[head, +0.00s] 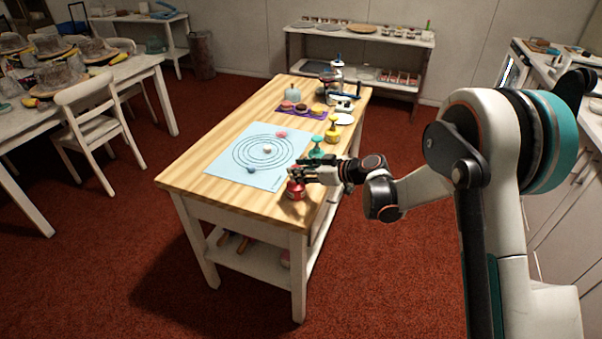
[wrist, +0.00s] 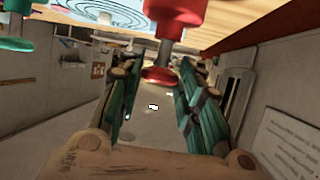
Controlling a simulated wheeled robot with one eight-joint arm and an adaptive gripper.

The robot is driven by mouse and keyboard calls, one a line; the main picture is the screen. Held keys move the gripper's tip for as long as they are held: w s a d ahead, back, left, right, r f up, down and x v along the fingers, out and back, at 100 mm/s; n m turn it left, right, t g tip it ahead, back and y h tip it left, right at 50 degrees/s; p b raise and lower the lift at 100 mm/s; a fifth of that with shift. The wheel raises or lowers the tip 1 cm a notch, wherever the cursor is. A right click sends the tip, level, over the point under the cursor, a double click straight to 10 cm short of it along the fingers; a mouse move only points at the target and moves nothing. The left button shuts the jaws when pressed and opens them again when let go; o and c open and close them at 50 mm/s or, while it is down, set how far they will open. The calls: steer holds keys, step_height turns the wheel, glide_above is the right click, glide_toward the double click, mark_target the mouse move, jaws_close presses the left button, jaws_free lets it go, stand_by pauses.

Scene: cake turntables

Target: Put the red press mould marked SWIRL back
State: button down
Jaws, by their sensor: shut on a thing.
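The red press mould (head: 295,190) is at the front right corner of the wooden-topped table, under my gripper (head: 297,172). My gripper is shut on it. The wider red body (wrist: 185,8) is cut off by the top edge. The SWIRL marking is not readable. I cannot tell whether the mould touches the tabletop.
A teal press (head: 316,150) and a yellow press (head: 332,134) stand behind along the table's right side. A light blue mat (head: 222,168) with printed rings lies to the left. A purple mat (head: 314,114) with coloured pieces lies farther back. The front left tabletop is clear.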

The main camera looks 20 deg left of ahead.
steer(key=shift+r, duration=0.1)
steer(key=shift+f, duration=0.2)
steer(key=c, duration=1.1)
jaws_free()
steer(key=shift+r, duration=0.2)
steer(key=shift+d+r, duration=0.15)
steer(key=shift+d, duration=0.1)
steer(key=p+v, duration=0.3)
steer(key=v, duration=0.8)
steer(key=shift+d, duration=0.2)
steer(key=shift+r, duration=0.1)
